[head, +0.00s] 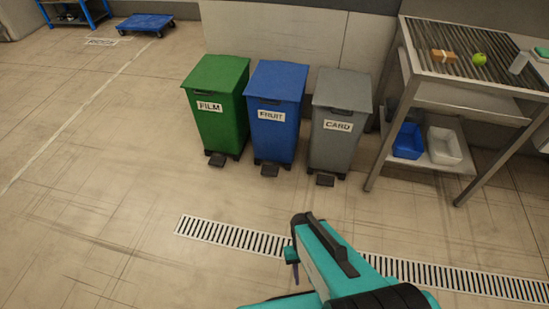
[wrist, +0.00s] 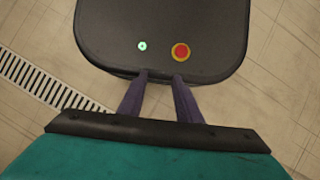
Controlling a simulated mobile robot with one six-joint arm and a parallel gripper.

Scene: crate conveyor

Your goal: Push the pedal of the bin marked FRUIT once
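The blue bin marked FRUIT (head: 273,112) stands upright between two other bins in the head view, with its lid down. Its dark pedal (head: 269,170) sticks out at the floor in front of it, clear of anything on top. My gripper (head: 291,262) is in front of the bins, nearer to me, at the lower middle of the head view, apart from the pedal. In the wrist view its two fingers (wrist: 162,76) show a gap between their tips, with nothing held. The bin does not show in the wrist view.
The green FILM bin (head: 216,107) stands left and the grey CARD bin (head: 340,121) right, each with its own pedal. A floor grate (head: 235,239) crosses in front. A metal roller table (head: 455,83) stands at the right. The floor before the bins is clear.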

